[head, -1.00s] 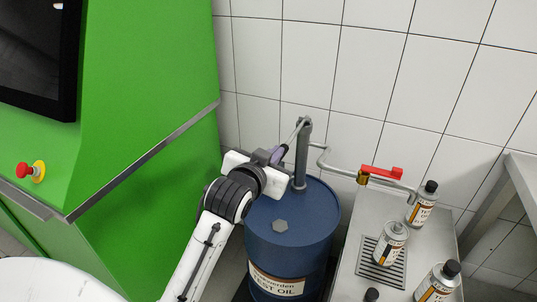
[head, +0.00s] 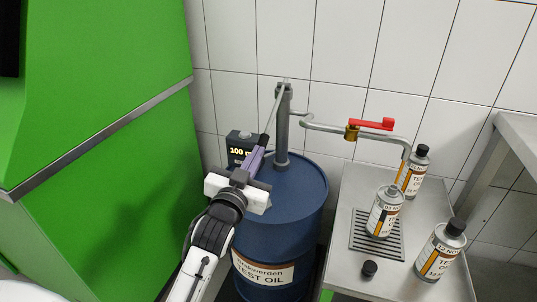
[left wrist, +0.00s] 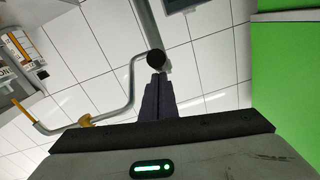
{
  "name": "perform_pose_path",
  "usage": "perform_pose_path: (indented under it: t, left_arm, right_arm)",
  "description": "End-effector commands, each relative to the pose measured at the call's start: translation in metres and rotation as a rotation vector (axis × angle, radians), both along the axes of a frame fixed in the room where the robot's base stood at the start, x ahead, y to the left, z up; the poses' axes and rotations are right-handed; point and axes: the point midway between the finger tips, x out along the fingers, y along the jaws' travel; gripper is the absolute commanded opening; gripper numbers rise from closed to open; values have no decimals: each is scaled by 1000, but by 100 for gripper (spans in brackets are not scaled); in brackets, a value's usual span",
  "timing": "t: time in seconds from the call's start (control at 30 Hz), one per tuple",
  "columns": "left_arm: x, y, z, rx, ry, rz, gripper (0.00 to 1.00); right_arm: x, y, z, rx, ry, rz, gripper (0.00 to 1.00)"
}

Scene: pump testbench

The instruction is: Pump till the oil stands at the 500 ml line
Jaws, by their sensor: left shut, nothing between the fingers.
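The pump (head: 283,130) stands upright on the blue test oil drum (head: 285,225). Its lever (head: 274,112) slopes down to the left. My left gripper (head: 261,150) is shut and empty, with its fingertips at the lever's lower end. In the left wrist view, the shut fingers (left wrist: 157,90) point at the lever's black knob (left wrist: 156,58); I cannot tell whether they touch. A display (head: 240,147) behind the gripper reads "100" and is partly covered. An uncapped can (head: 384,215) stands on the drain grate (head: 373,240). The oil level is not visible. My right gripper is not in view.
The outlet pipe (head: 325,128) with its red valve handle (head: 371,124) runs right above the metal bench (head: 345,215). Two capped cans (head: 439,252) (head: 413,172) and a loose black cap (head: 369,268) stand there. A green machine (head: 100,150) fills the left.

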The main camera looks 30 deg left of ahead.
Motion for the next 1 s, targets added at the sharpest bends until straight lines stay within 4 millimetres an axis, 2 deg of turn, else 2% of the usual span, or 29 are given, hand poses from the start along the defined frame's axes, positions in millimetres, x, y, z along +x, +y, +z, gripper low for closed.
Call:
perform_pose_path:
  t: [0.03, 0.13, 0.67, 0.83, 1.0]
  left_arm:
    - [-1, 5, -14, -5, 23, 11, 0]
    - [-3, 11, -18, -7, 27, 21, 0]
    - [-4, 14, -20, -7, 30, 25, 0]
    - [-5, 14, 3, -5, 21, 25, 0]
    - [-5, 12, 44, 1, 4, 22, 0]
  right_arm:
    - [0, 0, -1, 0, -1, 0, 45]
    - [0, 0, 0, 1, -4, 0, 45]
    - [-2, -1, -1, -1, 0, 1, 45]
    - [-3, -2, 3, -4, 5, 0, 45]
    - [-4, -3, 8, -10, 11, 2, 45]
